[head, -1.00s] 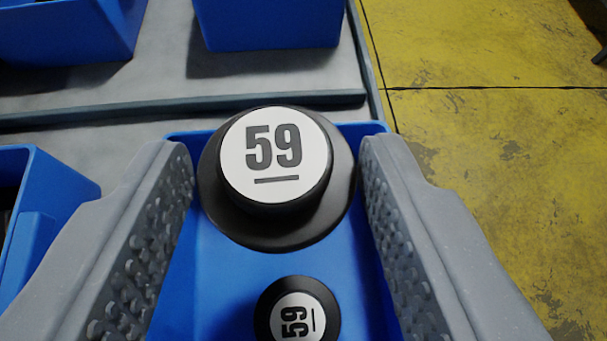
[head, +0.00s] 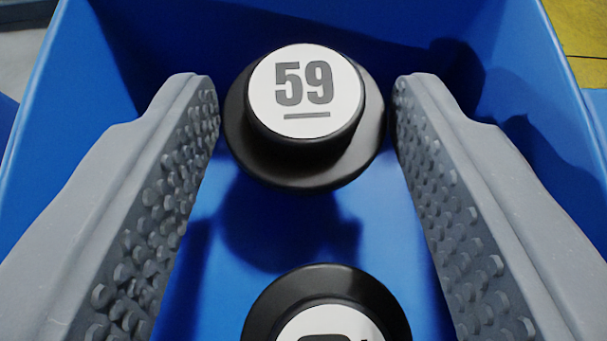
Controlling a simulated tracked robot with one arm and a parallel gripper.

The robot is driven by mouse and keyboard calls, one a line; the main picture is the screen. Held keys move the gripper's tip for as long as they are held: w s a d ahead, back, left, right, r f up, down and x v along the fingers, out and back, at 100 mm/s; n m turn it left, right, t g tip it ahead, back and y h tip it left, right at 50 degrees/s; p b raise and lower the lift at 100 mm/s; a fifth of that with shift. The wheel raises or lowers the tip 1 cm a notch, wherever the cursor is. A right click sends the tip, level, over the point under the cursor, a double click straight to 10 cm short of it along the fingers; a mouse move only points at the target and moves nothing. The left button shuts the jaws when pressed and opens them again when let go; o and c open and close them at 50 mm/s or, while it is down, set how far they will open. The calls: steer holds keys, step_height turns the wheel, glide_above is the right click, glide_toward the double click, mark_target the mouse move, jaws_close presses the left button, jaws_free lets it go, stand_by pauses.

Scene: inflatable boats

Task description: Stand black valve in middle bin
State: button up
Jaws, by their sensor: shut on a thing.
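A black valve (head: 307,165) with a white label reading 59 is between the tips of my gripper (head: 306,110). The gripper is shut on its wide black flange. The label faces up toward the camera, so the valve looks about upright. The valve is inside a blue bin (head: 395,225), near its far wall. A shadow lies on the bin floor just below it; its underside is hidden. A second black valve (head: 327,280) with a white label stands in the same bin, nearer the camera, cut off by the bottom edge. I cannot tell which bin of the row this is.
The blue bin's walls (head: 555,150) rise close around both gripper fingers. Bare bin floor shows between the two valves. Yellow floor (head: 580,30) shows beyond the bin at the top right.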

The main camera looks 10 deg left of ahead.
steer(key=shift+f, duration=0.6)
steer(key=o, duration=1)
steer(key=shift+f, duration=0.1)
steer(key=shift+s+r, duration=0.1)
steer(key=shift+r, duration=0.1)
steer(key=p+v, duration=0.2)
steer(key=v, duration=1)
steer(key=shift+f, duration=0.1)
